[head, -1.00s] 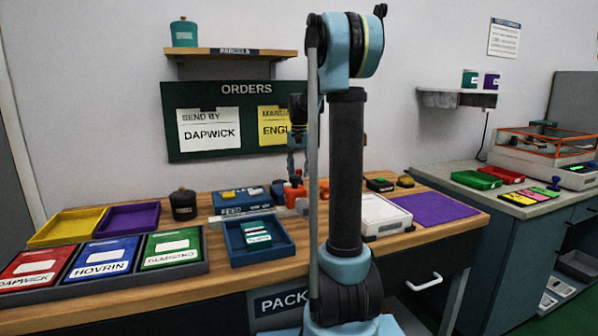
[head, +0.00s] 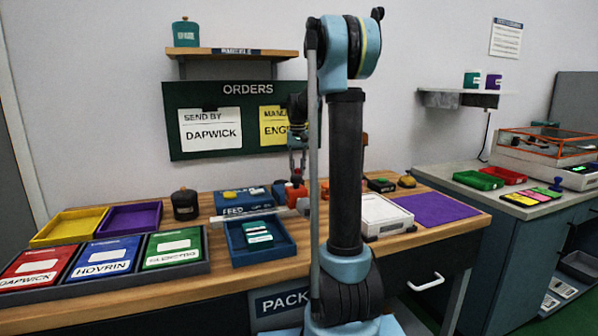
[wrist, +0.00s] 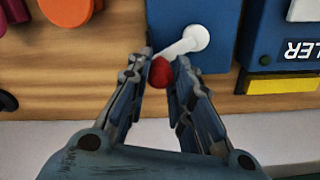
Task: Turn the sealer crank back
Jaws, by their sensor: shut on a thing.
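The sealer (wrist: 268,35) is a blue box with a white label and a yellow strip, at the upper right of the wrist view. Its crank has a white arm (wrist: 180,46) running from a round white hub (wrist: 197,37) down-left to a red knob (wrist: 161,72). My gripper (wrist: 163,65) is shut on the red knob, with one finger on each side of it. In the head view my gripper (head: 297,165) is above the bench behind my own arm column, which hides part of the sealer area.
Orange and red round parts (wrist: 68,10) lie left of the crank in the wrist view. A white box (head: 388,214) and a purple mat (head: 436,208) are to the right.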

